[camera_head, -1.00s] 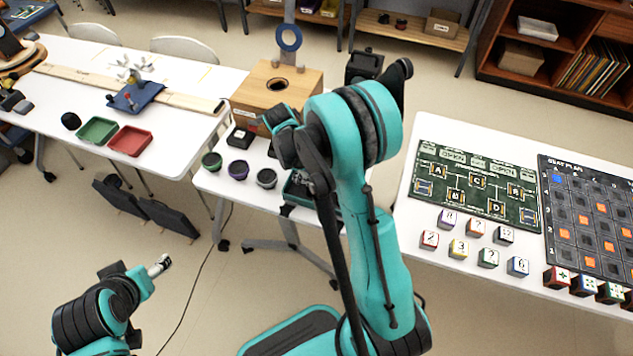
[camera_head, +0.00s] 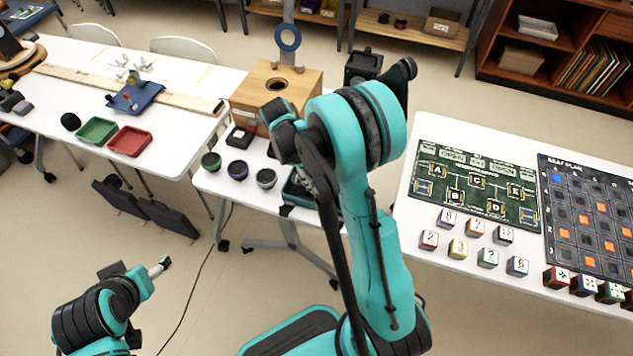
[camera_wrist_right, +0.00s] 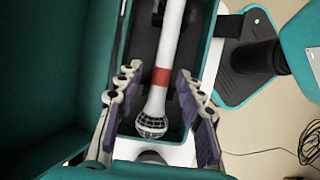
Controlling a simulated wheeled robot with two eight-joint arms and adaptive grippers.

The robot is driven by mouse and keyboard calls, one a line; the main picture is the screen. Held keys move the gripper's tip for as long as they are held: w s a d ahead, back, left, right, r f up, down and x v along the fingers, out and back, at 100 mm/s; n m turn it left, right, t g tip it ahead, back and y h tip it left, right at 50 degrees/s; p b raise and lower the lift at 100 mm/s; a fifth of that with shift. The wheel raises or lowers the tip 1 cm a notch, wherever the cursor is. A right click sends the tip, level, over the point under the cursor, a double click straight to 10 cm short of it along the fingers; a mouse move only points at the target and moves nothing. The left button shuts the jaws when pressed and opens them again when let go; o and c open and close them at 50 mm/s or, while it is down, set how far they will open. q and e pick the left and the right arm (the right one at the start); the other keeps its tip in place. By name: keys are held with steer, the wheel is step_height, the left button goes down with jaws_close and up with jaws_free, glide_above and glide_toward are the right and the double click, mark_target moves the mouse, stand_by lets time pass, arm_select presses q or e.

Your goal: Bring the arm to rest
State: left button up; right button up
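In the right wrist view a microphone (camera_wrist_right: 160,90) with a white handle, a red band and a silver mesh head lies in a dark-lined teal tray (camera_wrist_right: 187,125). My right gripper (camera_wrist_right: 158,73) has its two fingers spread on either side of the microphone, with gaps to it. In the head view the teal tray (camera_head: 294,192) is at the front of the middle table, and my right arm hides most of it and the right gripper. My left gripper (camera_head: 160,266) is at the lower left over the floor, away from the tables; its fingers are too small to read.
A wooden box (camera_head: 300,88) with a round hole stands on the middle table (camera_head: 215,182). The right table holds a green board (camera_head: 470,185) and several cubes.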

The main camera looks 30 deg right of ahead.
steer(key=v, duration=1)
steer(key=shift+a, duration=0.3)
steer(key=shift+r, duration=0.15)
steer(key=s+a+r+m+t+y, duration=0.1)
steer(key=s+a+r+m+t, duration=0.1)
steer(key=s, duration=0.5)
steer(key=s+a+r+m+t+y, duration=0.1)
steer(key=s+a+r+m+t, duration=0.2)
steer(key=s+a+m+t, duration=0.2)
steer(key=shift+s+a+m+t+y, duration=0.4)
steer(key=shift+s+t, duration=0.8)
steer(key=shift+t, duration=0.6)
steer(key=shift+d+r, duration=0.1)
steer(key=shift+d, duration=0.1)
